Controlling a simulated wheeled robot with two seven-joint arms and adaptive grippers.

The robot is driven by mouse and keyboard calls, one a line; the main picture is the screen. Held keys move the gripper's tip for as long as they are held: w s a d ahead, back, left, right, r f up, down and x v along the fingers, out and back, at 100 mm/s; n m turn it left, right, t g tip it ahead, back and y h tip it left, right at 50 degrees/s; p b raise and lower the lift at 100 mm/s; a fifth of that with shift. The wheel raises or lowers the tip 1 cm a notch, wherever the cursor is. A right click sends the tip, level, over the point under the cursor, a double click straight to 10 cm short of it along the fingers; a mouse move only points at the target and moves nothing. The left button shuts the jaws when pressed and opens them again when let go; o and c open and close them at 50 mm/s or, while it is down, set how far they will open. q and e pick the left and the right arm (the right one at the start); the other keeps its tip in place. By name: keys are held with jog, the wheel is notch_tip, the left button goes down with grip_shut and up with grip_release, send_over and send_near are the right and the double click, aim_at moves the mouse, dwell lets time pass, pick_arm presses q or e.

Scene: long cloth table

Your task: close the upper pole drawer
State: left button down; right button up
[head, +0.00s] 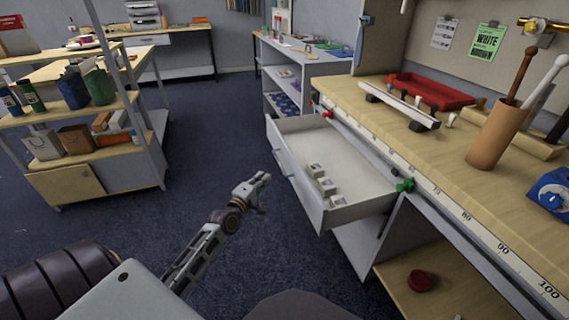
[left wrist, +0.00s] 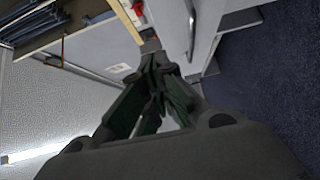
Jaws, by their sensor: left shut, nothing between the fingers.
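The upper drawer (head: 350,170) under the long table is pulled out, with its inside and several small pale blocks (head: 322,180) showing. Its grey front (head: 305,196) faces left and carries a bar handle (head: 281,163). My left gripper (head: 264,180) is shut and empty, just left of the drawer front in the head view, with no clear contact. In the left wrist view the dark fingers (left wrist: 156,62) are together in front of pale panels and a bar (left wrist: 190,28); which panel is the drawer front is hard to tell. My right gripper is not in view.
The wooden tabletop (head: 400,130) holds a red tray (head: 430,92), a brown cup with tools (head: 494,138) and a measuring strip along its edge. A green clamp (head: 405,185) sits at the edge by the drawer. A shelf cart (head: 90,185) stands left; the floor between is clear.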

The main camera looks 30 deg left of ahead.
pick_arm(q)
jog(key=shift+w+b, duration=0.5)
jog(key=shift+w, duration=1.55)
jog(key=b, duration=0.2)
send_near(290, 155)
jog(key=shift+w+a, duration=0.6)
jog(key=shift+a, duration=0.85)
jog(key=shift+w+d+b, duration=0.3)
jog(key=shift+w+d, duration=1)
jog(key=shift+w, duration=0.3)
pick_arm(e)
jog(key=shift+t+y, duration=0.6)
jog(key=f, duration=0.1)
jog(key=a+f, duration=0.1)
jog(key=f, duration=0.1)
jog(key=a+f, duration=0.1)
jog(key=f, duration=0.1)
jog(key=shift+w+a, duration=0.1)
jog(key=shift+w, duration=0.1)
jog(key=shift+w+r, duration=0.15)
